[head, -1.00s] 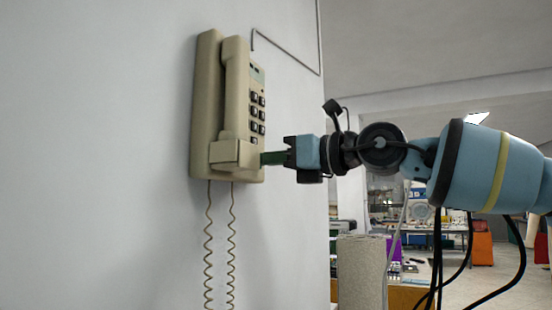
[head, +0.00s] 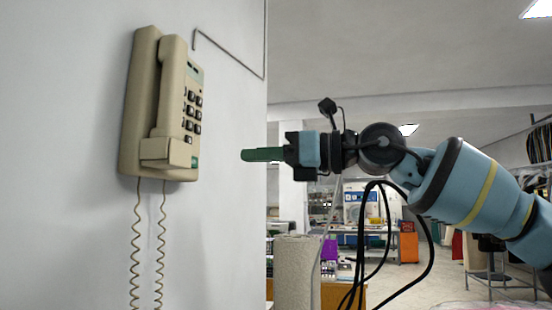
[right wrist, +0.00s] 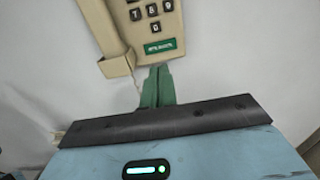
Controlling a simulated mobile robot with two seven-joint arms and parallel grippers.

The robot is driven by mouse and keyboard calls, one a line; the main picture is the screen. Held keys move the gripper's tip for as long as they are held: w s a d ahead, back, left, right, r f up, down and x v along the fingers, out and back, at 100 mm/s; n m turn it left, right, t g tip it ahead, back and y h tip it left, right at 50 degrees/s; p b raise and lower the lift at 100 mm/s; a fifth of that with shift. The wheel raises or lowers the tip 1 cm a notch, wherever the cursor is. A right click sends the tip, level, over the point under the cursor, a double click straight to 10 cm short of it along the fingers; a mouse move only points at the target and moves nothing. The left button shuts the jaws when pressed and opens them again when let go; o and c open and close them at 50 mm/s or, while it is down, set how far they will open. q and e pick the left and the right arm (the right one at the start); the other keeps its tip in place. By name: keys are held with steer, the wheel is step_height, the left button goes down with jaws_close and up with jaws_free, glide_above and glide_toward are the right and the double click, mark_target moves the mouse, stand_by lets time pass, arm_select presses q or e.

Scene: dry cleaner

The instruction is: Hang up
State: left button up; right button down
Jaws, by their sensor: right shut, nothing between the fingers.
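A beige wall phone (head: 128,120) hangs on the white wall at the left of the head view. Its handset (head: 170,95) rests upright along the left side of the keypad, with its lower end at the cradle. Two coiled cords hang below the phone. My right gripper (head: 243,155) is shut and empty, to the right of the phone and apart from it in the head view. In the right wrist view, its green fingers (right wrist: 158,88) are together just below the phone's lower edge, and the handset (right wrist: 103,28) shows at the upper left. My left gripper is not in view.
A grey conduit (head: 230,55) runs along the wall above and right of the phone. The wall ends right of it. A pale, rough-surfaced column (head: 297,272) stands below my right arm. Beyond is a shop room with tables and an orange cabinet (head: 408,247).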

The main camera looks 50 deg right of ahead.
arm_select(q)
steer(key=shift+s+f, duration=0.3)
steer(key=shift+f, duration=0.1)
arm_select(e)
steer(key=v, duration=0.3)
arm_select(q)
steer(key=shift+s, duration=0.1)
arm_select(e)
steer(key=shift+f, duration=0.1)
stand_by(0.4)
